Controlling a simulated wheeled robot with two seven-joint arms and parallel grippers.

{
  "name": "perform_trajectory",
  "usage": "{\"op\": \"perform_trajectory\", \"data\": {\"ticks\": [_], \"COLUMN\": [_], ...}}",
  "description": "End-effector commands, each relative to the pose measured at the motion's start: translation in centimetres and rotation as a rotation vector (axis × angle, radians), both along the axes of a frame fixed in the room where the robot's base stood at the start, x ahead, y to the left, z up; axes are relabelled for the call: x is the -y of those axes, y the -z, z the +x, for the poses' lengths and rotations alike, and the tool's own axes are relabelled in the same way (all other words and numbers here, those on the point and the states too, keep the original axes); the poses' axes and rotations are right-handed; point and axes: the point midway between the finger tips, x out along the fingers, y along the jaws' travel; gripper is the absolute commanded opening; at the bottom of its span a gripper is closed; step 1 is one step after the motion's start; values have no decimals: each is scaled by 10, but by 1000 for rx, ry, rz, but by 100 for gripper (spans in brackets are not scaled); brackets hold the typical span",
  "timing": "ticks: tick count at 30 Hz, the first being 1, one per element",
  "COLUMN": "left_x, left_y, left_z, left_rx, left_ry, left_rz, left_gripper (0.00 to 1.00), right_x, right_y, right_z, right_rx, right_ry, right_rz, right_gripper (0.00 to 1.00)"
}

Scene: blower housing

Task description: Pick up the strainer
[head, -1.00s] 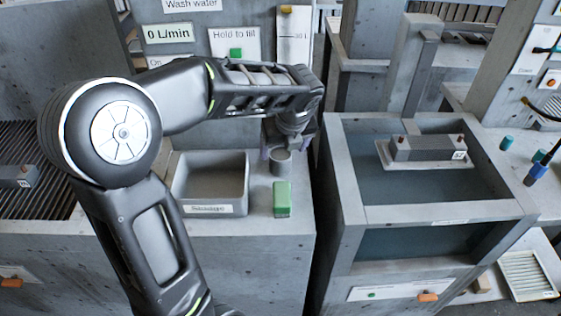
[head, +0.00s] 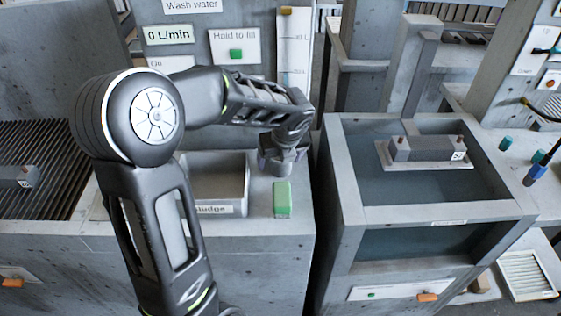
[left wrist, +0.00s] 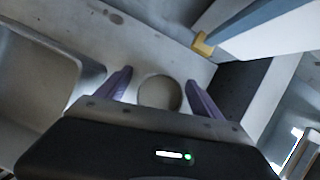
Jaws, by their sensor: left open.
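The strainer, a small grey round cup (head: 281,169), stands on the grey counter between the sludge bin and the green block. In the left wrist view the strainer (left wrist: 160,92) shows as a round form between the two purple fingers. My left gripper (head: 284,160) is open, with one finger on each side of the strainer. It points down from above and hides the strainer's upper part in the head view. I cannot tell whether the fingers touch it. My right gripper is in neither view.
The sludge bin (head: 230,209) stands left of the strainer, and a green block (head: 282,199) lies in front of it. A level gauge panel (head: 293,45) rises behind. A water tank (head: 350,185) stands to the right across a narrow gap.

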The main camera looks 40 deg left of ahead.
Motion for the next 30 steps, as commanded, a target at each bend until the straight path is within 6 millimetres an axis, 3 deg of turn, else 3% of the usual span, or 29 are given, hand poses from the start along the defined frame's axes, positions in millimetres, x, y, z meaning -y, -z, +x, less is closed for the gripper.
{"op": "perform_trajectory", "data": {"ticks": [13, 30], "left_x": [0, 0], "left_y": [-1, -1], "left_z": [0, 0], "left_rx": [0, 0], "left_ry": [0, 0], "left_rz": [0, 0], "left_gripper": [76, 31], "right_x": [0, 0], "right_y": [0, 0], "right_z": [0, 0], "right_rx": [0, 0], "right_ry": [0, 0], "right_rz": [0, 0], "right_gripper": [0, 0]}}
